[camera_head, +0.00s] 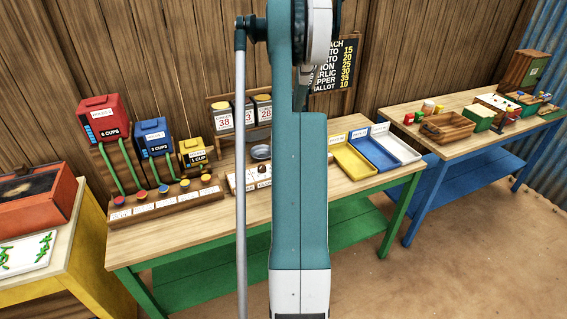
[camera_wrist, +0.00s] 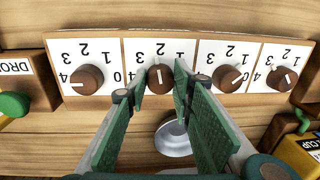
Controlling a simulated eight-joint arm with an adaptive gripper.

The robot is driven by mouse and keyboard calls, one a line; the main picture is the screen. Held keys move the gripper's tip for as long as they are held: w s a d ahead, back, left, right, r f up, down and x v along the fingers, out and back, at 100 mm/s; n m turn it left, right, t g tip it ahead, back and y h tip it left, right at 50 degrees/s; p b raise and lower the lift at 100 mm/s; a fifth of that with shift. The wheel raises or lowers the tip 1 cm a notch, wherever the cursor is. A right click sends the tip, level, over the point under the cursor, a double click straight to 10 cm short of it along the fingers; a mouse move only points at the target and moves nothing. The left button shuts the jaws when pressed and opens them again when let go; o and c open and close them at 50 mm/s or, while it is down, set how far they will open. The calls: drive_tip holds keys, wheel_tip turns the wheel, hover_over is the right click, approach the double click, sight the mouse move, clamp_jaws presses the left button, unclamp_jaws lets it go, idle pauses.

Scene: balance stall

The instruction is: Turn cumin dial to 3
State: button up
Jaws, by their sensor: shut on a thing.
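In the wrist view a row of brown round dials sits on white panels numbered 0 to 4, seen upside down. My gripper (camera_wrist: 160,77) has its green fingers on either side of the second dial from the left (camera_wrist: 160,84), shut on it. That dial's white mark stands upright in the picture, in line with the 2. The leftmost dial (camera_wrist: 88,80) has its mark toward 4. No name reads on the dials, so I cannot tell from a label which is cumin. In the head view my arm hides the gripper and part of the dial panel (camera_head: 235,184).
A metal bowl (camera_wrist: 173,140) lies below and between my fingers in the wrist view. A green knob (camera_wrist: 12,104) and a yellow box (camera_wrist: 303,155) flank the row. Red, blue and yellow dispensers (camera_head: 103,120) stand left on the table; yellow and blue trays (camera_head: 352,162) lie right.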

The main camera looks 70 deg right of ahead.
drive_tip(key=n+b, duration=0.1)
drive_tip(key=n, duration=0.5)
drive_tip(key=shift+n+b, duration=0.3)
drive_tip(key=shift+b, duration=0.05)
idle(0.3)
drive_tip(key=o, duration=0.9)
drive_tip(key=shift+r, duration=0.1)
drive_tip(key=r, duration=0.8)
drive_tip(key=d+r, duration=0.1)
drive_tip(key=r, duration=0.2)
drive_tip(key=shift+r, duration=0.4)
